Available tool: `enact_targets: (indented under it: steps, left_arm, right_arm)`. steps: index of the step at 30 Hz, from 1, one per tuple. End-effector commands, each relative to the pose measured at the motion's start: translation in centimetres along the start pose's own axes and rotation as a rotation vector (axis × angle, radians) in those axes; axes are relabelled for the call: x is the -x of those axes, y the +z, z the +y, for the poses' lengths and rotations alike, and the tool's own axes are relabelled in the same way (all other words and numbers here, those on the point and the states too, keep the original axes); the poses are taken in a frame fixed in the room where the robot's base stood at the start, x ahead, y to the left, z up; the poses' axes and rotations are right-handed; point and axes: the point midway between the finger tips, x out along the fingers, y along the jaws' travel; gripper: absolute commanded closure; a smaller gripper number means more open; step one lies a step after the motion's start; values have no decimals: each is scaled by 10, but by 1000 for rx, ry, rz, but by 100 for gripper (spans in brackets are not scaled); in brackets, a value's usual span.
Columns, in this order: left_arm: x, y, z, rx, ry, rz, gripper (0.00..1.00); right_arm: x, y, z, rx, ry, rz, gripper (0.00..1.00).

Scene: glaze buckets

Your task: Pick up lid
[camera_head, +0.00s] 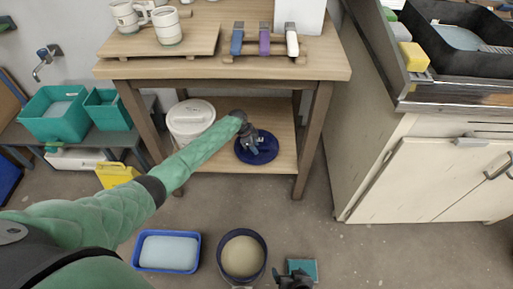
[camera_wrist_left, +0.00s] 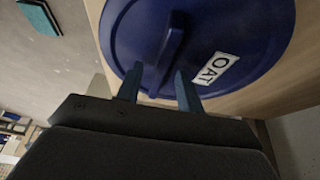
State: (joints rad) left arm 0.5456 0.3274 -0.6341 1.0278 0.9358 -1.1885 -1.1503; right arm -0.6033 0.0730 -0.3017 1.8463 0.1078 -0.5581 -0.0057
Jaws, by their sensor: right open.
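A round dark blue lid (camera_head: 267,154) lies on the lower shelf of the wooden table, partly hidden by my left gripper (camera_head: 250,143). In the left wrist view, the lid (camera_wrist_left: 250,25) fills the top, with a raised bar handle (camera_wrist_left: 170,38) and a white label (camera_wrist_left: 214,68) reading "OAT". My left gripper's fingers (camera_wrist_left: 159,88) are apart, one on each side of the handle's near end, with gaps beside it. A dark blue bucket (camera_head: 262,272) of beige glaze stands open on the floor. My right gripper (camera_head: 295,279) is open near the bottom edge, right of the bucket.
A white lidded bucket (camera_head: 190,113) stands on the shelf left of the lid. Table legs (camera_head: 313,140) and the tabletop (camera_head: 200,68) frame the shelf. A blue tray (camera_head: 137,262) and a teal sponge-like block (camera_head: 311,266) lie on the floor. A cabinet (camera_head: 410,185) stands right.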

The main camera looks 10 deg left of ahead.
Motion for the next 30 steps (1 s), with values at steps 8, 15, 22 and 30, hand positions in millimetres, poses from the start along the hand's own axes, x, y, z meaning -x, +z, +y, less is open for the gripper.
enact_targets:
  steps: [8,15,22,30]
  left_arm:
    - [-5,1,0,0,-1,-1,63]
    - [-5,1,0,0,-1,-1,100]
    - [-5,1,0,0,-1,-1,100]
    - [13,-7,-1,-3,-2,0,100]
  right_arm:
    - [0,0,-1,-1,-1,1,15]
    - [0,0,-1,-1,-1,0,15]
    - [0,0,0,-1,0,0,15]
    - [1,0,0,-1,0,-1,15]
